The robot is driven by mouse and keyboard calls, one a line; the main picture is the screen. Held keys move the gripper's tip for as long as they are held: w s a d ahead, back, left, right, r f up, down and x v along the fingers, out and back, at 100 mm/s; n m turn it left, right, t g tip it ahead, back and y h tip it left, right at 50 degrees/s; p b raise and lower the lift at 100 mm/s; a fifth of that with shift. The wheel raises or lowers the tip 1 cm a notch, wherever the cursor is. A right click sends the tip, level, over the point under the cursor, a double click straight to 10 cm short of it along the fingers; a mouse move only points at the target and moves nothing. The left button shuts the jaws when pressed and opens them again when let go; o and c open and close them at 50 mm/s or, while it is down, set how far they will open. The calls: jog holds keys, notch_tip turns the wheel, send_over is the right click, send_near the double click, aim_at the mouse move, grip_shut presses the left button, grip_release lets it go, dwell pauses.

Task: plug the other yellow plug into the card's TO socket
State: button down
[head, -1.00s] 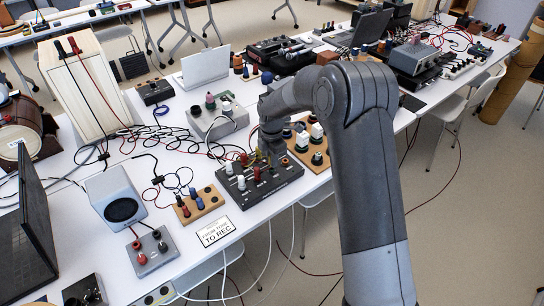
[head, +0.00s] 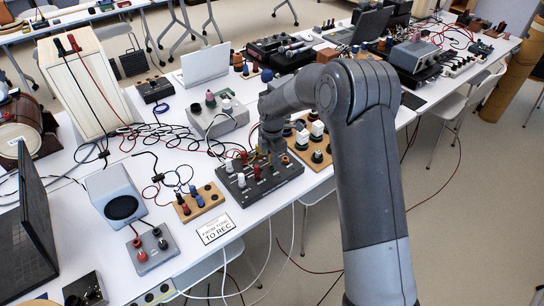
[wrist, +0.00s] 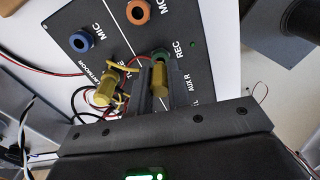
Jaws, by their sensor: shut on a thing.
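The dark patch panel (head: 284,179) lies on the white table, left of my arm. The card (head: 215,230) in front of it reads "TO REC" in its lower line. In the wrist view, my gripper (wrist: 158,84) is shut on a yellow plug (wrist: 160,76). The plug's far end overlaps the green-ringed REC socket (wrist: 164,52); I cannot tell how deep it sits. The other yellow plug (wrist: 103,92) stands at the TONE label, left of my fingers, with a yellow lead beside it. In the head view my gripper (head: 271,155) hides the held plug.
A blue-ringed MIC socket (wrist: 81,40) and an orange socket (wrist: 138,12) are empty on the panel. A wooden board with white and green knobs (head: 316,140) stands just right of the panel. Black cables (head: 160,135) lie tangled behind. Panel knobs stand left of my gripper.

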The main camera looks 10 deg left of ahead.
jog(key=shift+f, duration=0.9)
dwell(0.6)
jog(key=c, duration=1.3)
grip_release()
jog(key=shift+r, duration=3.8)
